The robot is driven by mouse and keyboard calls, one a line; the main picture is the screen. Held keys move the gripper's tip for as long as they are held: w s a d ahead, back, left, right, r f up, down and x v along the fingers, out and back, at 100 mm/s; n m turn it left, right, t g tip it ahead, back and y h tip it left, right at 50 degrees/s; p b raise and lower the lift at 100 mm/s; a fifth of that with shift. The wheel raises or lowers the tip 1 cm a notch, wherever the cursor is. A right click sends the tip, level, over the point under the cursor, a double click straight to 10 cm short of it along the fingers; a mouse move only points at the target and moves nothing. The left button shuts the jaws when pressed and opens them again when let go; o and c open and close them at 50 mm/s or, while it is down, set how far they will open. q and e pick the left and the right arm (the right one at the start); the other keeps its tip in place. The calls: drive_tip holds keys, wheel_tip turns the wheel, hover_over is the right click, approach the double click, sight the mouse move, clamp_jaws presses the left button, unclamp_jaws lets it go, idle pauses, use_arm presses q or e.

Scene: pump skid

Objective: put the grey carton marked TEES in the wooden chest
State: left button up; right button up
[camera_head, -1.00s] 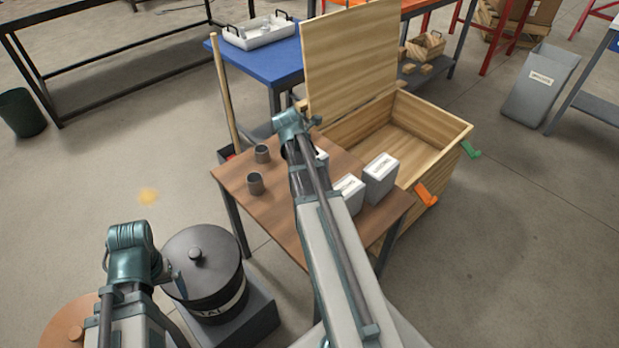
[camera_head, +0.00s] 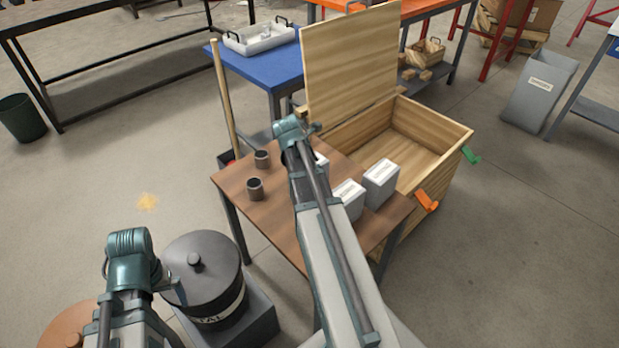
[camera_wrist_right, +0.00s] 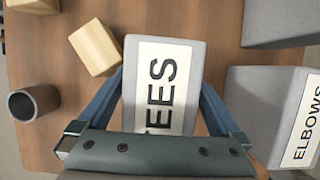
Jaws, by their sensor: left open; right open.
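The grey carton marked TEES (camera_wrist_right: 165,85) lies under my right gripper (camera_wrist_right: 161,82) in the right wrist view. The open fingers stand on either side of it; I cannot tell whether they touch it. In the head view my right arm hides most of that spot, and only a pale sliver of a carton (camera_head: 322,161) shows beside the arm. The wooden chest (camera_head: 436,173) stands open behind the table's right side, its lid (camera_head: 350,60) raised and the visible inside empty. My left gripper (camera_head: 168,279) is open and empty beside the black lidded drum.
A carton marked ELBOWS (camera_wrist_right: 275,115) and another grey carton (camera_wrist_right: 280,20) stand close to the right of TEES. A wooden block (camera_wrist_right: 95,47) and two dark cups (camera_head: 255,189) (camera_head: 262,159) are on the brown table (camera_head: 232,180). The black drum (camera_head: 205,265) stands at lower left.

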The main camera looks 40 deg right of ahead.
clamp_jaws()
idle(0.3)
drive_tip(key=shift+r, duration=0.1)
wheel_tip(320, 180, up, 10)
drive_tip(key=p, duration=1)
drive_tip(key=shift+r+p, duration=0.25)
drive_tip(key=shift+p, duration=0.1)
